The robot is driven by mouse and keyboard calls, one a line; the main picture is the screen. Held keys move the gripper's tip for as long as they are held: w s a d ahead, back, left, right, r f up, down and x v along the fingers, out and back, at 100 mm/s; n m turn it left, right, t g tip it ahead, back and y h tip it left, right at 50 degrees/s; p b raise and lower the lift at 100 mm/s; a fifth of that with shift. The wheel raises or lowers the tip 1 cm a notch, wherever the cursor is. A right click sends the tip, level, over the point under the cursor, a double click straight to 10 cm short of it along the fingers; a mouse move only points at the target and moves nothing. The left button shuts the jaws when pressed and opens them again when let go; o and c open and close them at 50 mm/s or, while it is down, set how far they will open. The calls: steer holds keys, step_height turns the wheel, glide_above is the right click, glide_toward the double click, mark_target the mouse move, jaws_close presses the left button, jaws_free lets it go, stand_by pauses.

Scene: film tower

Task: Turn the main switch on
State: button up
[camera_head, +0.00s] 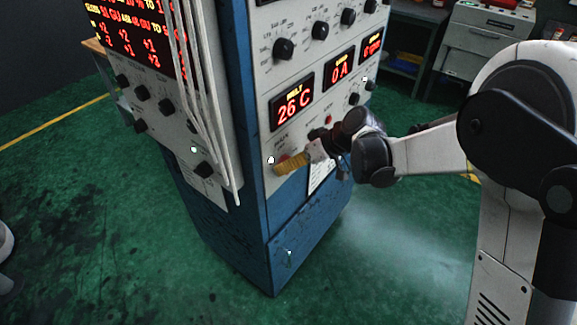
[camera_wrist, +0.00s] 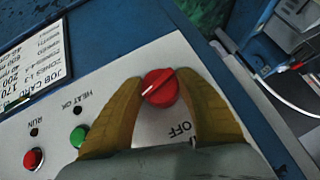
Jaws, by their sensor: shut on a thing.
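The main switch is a red rotary knob (camera_wrist: 160,88) on a pale grey panel in the wrist view. Its raised ridge runs diagonally, with a white mark at the lower-left end. An upside-down "OFF" label (camera_wrist: 180,128) lies below and right of it; no "ON" label shows. My gripper (camera_wrist: 160,84) has one yellow-brown finger on each side of the knob and is shut on it. In the head view my gripper (camera_head: 281,165) reaches the lower front panel of the blue cabinet (camera_head: 290,235), where its fingers mostly hide the knob.
A green button (camera_wrist: 78,137) and a red button (camera_wrist: 33,158) sit left of the knob in the wrist view. Temperature and current displays (camera_head: 291,104) and black knobs are above. White cables (camera_head: 205,110) hang on the cabinet's left side. Green floor around is open.

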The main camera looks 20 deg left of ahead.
steer(key=shift+f+m+g+y+b, duration=0.1)
steer(key=shift+m+g+y+b, duration=0.45)
steer(key=shift+g, duration=0.65)
steer(key=o, duration=1.2)
steer(key=shift+s, duration=0.1)
steer(key=v, duration=1.2)
